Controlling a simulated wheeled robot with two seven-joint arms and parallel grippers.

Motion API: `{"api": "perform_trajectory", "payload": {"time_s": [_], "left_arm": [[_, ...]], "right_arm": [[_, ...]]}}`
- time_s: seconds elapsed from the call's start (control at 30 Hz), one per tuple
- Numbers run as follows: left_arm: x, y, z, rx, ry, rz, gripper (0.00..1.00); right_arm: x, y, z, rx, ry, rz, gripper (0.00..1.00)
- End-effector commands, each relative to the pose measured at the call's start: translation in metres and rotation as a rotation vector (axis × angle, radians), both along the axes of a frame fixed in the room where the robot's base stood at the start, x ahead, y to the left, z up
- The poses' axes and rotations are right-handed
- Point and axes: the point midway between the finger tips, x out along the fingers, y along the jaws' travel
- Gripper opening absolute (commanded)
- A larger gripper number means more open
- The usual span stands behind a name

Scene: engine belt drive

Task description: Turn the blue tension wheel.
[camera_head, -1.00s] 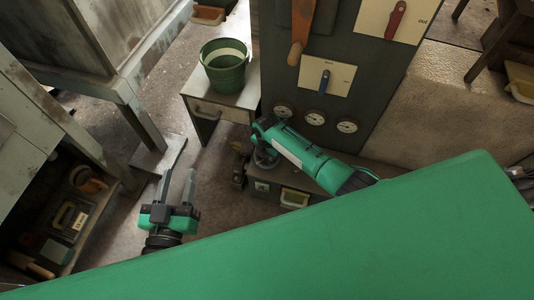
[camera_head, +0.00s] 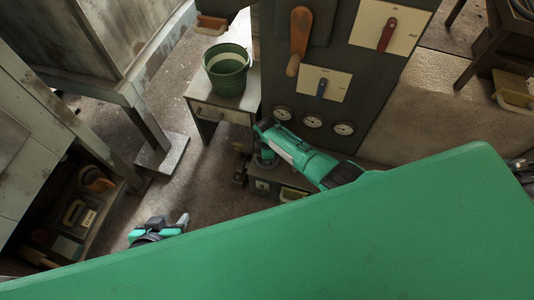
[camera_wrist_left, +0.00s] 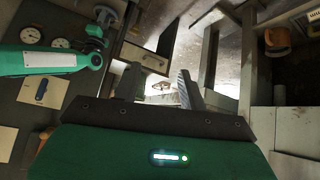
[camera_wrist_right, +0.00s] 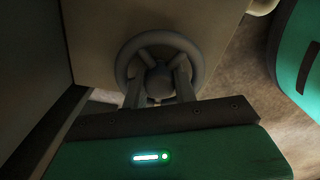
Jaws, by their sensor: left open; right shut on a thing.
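A spoked handwheel (camera_wrist_right: 158,48) fills the middle of the right wrist view. It looks dull grey in the shade, so its blue does not show. My right gripper (camera_wrist_right: 159,82) is shut on the wheel, its two fingers against the spokes beside the hub. The head view does not clearly show this wheel or the right fingertips. My left gripper (camera_head: 171,223) is low at the left in the head view, partly hidden behind my green body. In the left wrist view its fingers (camera_wrist_left: 160,86) stand apart and hold nothing.
A dark panel carries an orange lever (camera_head: 299,40), a red switch (camera_head: 388,35), a blue switch (camera_head: 322,88) and three gauges (camera_head: 312,121). A green bucket (camera_head: 228,72) stands on a small cabinet (camera_head: 215,112). An open shelf (camera_head: 85,210) stands at left.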

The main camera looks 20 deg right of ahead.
Motion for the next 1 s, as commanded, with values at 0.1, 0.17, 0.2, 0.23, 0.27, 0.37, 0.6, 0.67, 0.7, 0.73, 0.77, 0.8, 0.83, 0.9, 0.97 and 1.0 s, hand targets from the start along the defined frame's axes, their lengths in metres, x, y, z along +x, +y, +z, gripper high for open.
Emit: {"api": "perform_trajectory", "payload": {"time_s": [0.1,0.17,0.2,0.23,0.27,0.37,0.6,0.67,0.7,0.73,0.77,0.8,0.83,0.9,0.97,1.0], "left_arm": [[-0.004,0.007,0.003,0.021,0.04,0.009,0.42],[-0.005,0.01,0.004,0.03,0.056,0.012,0.42],[-0.007,0.012,0.004,0.035,0.068,0.014,0.42],[-0.007,0.013,0.004,0.037,0.074,0.015,0.42],[-0.008,0.014,0.004,0.041,0.081,0.016,0.42],[-0.01,0.017,0.005,0.048,0.098,0.02,0.42],[-0.013,0.02,0.005,0.058,0.119,0.024,0.42],[-0.013,0.02,0.005,0.059,0.12,0.024,0.42],[-0.013,0.02,0.005,0.059,0.12,0.024,0.42],[-0.013,0.02,0.005,0.059,0.121,0.024,0.42],[-0.013,0.02,0.005,0.059,0.121,0.024,0.42],[-0.013,0.02,0.005,0.059,0.121,0.024,0.42],[-0.013,0.02,0.005,0.059,0.121,0.024,0.42],[-0.013,0.02,0.005,0.059,0.12,0.024,0.42],[-0.013,0.02,0.005,0.059,0.12,0.024,0.42],[-0.013,0.02,0.005,0.059,0.12,0.024,0.42]], "right_arm": [[0.0,-0.001,0.001,-0.001,0.0,-0.08,0.05],[0.0,-0.001,0.001,-0.001,0.001,-0.116,0.05],[0.0,-0.001,0.001,0.0,0.001,-0.137,0.05],[0.0,0.0,0.001,0.0,0.001,-0.15,0.05],[0.0,0.0,0.001,0.0,0.001,-0.164,0.05],[0.0,0.0,0.0,-0.001,0.001,-0.199,0.05],[0.0,-0.001,0.0,-0.001,0.0,-0.242,0.05],[0.0,-0.001,0.0,-0.001,0.0,-0.245,0.05],[0.0,-0.001,0.0,-0.001,0.0,-0.246,0.05],[0.0,-0.001,0.0,-0.001,0.0,-0.247,0.05],[0.0,-0.001,0.0,-0.001,0.0,-0.247,0.05],[0.0,-0.001,0.0,-0.001,0.0,-0.247,0.05],[0.0,-0.001,0.0,-0.001,0.0,-0.247,0.05],[0.0,-0.001,0.0,-0.001,0.0,-0.247,0.05],[0.0,-0.001,0.0,-0.001,0.0,-0.246,0.05],[0.0,-0.001,0.0,-0.001,0.0,-0.246,0.05]]}}
